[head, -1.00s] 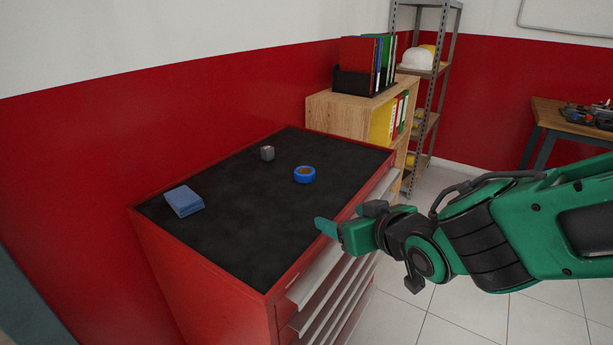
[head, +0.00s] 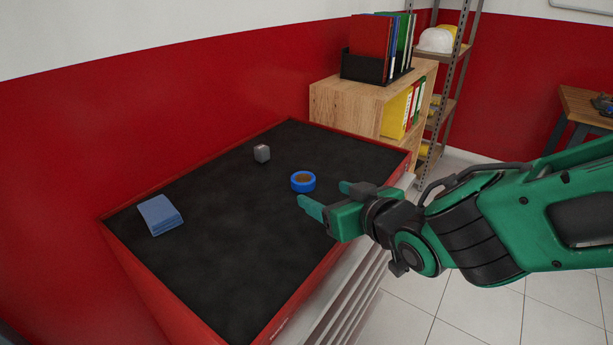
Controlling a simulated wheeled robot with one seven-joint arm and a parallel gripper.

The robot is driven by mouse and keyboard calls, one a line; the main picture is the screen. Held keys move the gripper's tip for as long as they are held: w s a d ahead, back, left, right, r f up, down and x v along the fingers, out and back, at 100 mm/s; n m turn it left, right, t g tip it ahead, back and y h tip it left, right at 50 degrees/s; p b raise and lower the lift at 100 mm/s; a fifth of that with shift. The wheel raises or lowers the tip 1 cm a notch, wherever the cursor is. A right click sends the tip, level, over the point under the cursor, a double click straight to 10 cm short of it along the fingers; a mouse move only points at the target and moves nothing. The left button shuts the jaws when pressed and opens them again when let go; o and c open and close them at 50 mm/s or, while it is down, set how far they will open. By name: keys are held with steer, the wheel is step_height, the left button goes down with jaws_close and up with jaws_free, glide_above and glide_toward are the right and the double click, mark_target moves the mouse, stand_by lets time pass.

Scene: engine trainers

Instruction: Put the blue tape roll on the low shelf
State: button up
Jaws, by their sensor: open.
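The blue tape roll (head: 303,182) lies flat on the black top of the red tool cabinet, toward its far right part. My gripper (head: 326,196) is open and empty. Its green fingers point left, over the cabinet's right side, just right of the roll in the picture. I cannot tell how high the fingers are above the top, and no contact with the roll shows. A wooden shelf unit (head: 350,112) stands behind the cabinet, with binders inside; which shelf is the low one is not clear from here.
A folded blue cloth (head: 160,215) and a small grey block (head: 262,153) lie on the cabinet top (head: 215,240). A black file holder (head: 370,68) stands on the wooden unit. Behind it is a metal rack (head: 461,60) with helmets. A workbench (head: 580,105) is at the right.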

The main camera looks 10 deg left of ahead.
mark_target(309, 183)
steer(key=x, duration=0.5)
steer(key=shift+w+a+f, duration=0.1)
steer(key=shift+w, duration=0.1)
steer(key=shift+w+r+x, duration=0.1)
steer(key=shift+w+x, duration=0.05)
steer(key=shift+x, duration=1.15)
steer(key=shift+w+r+x, duration=0.15)
steer(key=shift+x, duration=1.15)
steer(key=shift+d, duration=0.2)
steer(key=c, duration=1.2)
steer(key=shift+r, duration=0.1)
